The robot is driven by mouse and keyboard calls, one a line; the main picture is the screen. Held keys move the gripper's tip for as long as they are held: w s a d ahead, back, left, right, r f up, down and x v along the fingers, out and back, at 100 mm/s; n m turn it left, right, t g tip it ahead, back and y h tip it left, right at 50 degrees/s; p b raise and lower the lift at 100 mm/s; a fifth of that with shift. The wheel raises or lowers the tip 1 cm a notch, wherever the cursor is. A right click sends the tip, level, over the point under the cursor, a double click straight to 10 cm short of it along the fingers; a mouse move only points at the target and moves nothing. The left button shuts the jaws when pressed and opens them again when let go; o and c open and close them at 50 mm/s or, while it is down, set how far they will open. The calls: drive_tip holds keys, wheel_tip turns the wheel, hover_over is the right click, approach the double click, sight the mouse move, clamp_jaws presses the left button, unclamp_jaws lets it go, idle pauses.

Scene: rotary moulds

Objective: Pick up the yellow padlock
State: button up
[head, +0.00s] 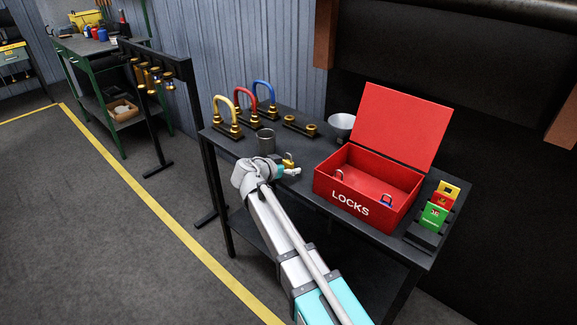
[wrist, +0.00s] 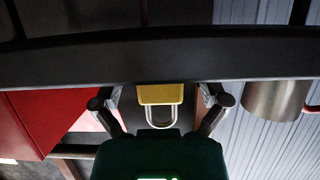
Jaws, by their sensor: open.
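The yellow padlock (head: 289,161) stands on the dark table between the grey cup and the red box. In the wrist view, which looks upside down, the padlock's yellow body (wrist: 160,94) and its pale shackle (wrist: 150,118) show in the centre. My gripper (head: 289,171) is low at the table's near side, by the padlock. Its fingers are open, one on each side of the padlock in the wrist view, with gaps to both sides. Whether the padlock lies fully between the fingertips in depth, I cannot tell.
The open red LOCKS box (head: 345,203) holds padlocks and stands right of my gripper. A grey cup (head: 265,141) is close on the left. Large coloured shackles, a bowl (head: 341,127) and a tag rack (head: 424,236) also occupy the table (head: 300,196).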

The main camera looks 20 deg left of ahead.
drive_tip(key=shift+c, duration=0.2)
clamp_jaws()
drive_tip(key=shift+r, duration=0.15)
idle(0.3)
wheel_tip(320, 180, up, 2)
drive_tip(key=shift+r+p, duration=0.1)
drive_tip(key=shift+p, duration=1.1)
drive_tip(key=s+r+p, duration=1)
drive_tip(key=s, duration=0.4)
drive_tip(key=shift+a+r+p, duration=0.25)
drive_tip(key=shift+a+p, duration=0.05)
drive_tip(key=shift+a, duration=0.15)
